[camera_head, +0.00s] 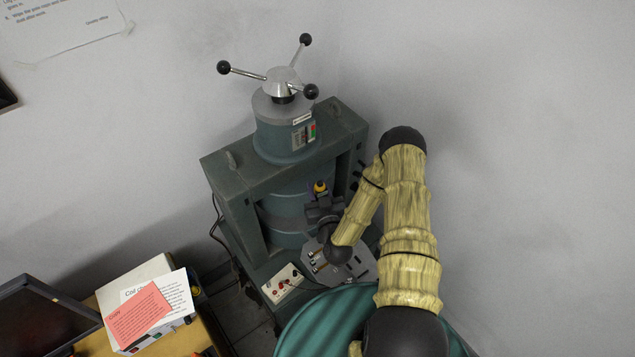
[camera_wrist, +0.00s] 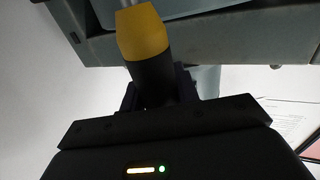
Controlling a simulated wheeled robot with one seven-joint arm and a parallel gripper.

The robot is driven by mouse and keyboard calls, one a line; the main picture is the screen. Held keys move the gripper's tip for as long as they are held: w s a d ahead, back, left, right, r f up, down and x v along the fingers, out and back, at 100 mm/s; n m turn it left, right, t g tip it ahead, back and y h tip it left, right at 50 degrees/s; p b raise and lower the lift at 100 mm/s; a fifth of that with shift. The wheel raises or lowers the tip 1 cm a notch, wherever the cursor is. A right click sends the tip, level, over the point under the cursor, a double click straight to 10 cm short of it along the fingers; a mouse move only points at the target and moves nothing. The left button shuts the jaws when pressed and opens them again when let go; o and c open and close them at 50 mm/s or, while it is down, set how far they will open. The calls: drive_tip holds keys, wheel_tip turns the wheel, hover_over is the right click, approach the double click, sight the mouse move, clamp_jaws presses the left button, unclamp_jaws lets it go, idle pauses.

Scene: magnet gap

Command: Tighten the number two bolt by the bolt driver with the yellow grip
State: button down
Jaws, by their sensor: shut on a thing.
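The bolt driver with the yellow grip shows as a small yellow and black tip (camera_head: 320,187) in the head view, in front of the machine's lower cylinder. In the wrist view its yellow and black handle (camera_wrist: 143,45) stands out from my gripper (camera_wrist: 158,98), with a bit of metal shaft at the top edge. My gripper (camera_head: 322,206) is shut on the driver. The green-grey magnet machine (camera_head: 225,175) has a three-armed handwheel (camera_head: 281,82) on top. I cannot make out the number two bolt or whether the driver touches any bolt.
A grey plate with slots and small fittings (camera_head: 355,268) lies on the machine's base under my arm. A wooden table with papers and a pink note (camera_head: 138,313) stands at the lower left. Walls are close behind.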

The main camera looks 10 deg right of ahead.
drive_tip(key=f+b, duration=0.2)
drive_tip(key=s+f+b, duration=0.1)
drive_tip(key=f+b, duration=0.2)
drive_tip(key=shift+d, duration=0.1)
drive_tip(key=shift+s+f+b, duration=0.1)
drive_tip(key=shift+b, duration=0.35)
